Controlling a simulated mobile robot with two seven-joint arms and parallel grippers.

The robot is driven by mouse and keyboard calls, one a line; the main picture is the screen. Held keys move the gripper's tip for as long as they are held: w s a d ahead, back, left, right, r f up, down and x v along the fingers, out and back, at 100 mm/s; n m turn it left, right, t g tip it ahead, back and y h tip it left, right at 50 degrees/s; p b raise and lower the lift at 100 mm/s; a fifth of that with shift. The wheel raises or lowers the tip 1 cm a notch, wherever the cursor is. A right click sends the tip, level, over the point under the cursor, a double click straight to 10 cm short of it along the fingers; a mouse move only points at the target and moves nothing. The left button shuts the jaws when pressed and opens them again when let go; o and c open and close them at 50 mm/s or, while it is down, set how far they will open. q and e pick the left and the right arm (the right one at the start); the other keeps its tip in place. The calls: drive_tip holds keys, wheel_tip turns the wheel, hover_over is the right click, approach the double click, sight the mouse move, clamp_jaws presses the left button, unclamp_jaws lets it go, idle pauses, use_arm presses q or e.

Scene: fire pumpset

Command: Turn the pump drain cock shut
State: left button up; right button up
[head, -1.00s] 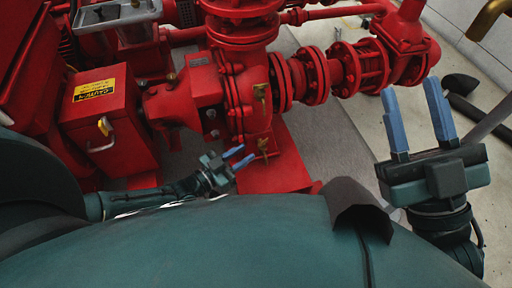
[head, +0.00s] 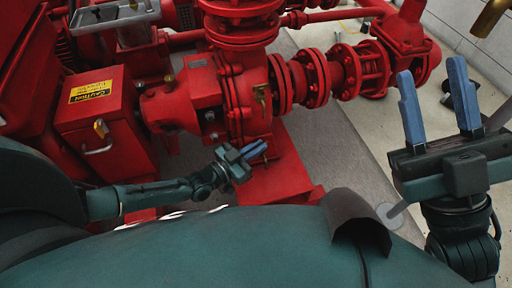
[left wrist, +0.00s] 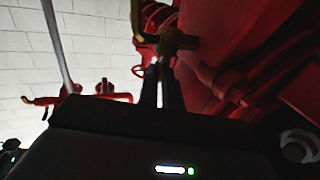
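The pump drain cock is a small brass cock low on the red pump casing (head: 238,98). In the head view my left gripper (head: 258,149) covers most of it. In the left wrist view the brass cock's T-shaped handle (left wrist: 172,42) is right at the dark fingertips (left wrist: 162,68). A narrow gap shows between the left fingers; whether they press on the handle cannot be told. My right gripper (head: 431,68) is open and empty at the right, away from the pump.
Another brass cock (head: 261,95) sits higher on the casing. A red box with a caution label (head: 90,92) stands left of the pump. Red flanged pipework (head: 310,75) runs to the right. Grey floor (head: 345,150) is clear right of the red base.

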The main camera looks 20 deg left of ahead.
use_arm(q)
clamp_jaws()
drive_tip(key=shift+w+a+m+g+h, duration=0.15)
drive_tip(key=shift+m+g+h, duration=1)
drive_tip(key=shift+g+h, duration=0.15)
drive_tip(key=shift+w+a+m+g+h, duration=0.15)
drive_tip(key=shift+m+g+h, duration=1.05)
drive_tip(key=shift+g, duration=0.1)
drive_tip(key=o, duration=0.5)
unclamp_jaws()
drive_tip(key=shift+o, duration=0.2)
drive_tip(key=shift+a, duration=0.1)
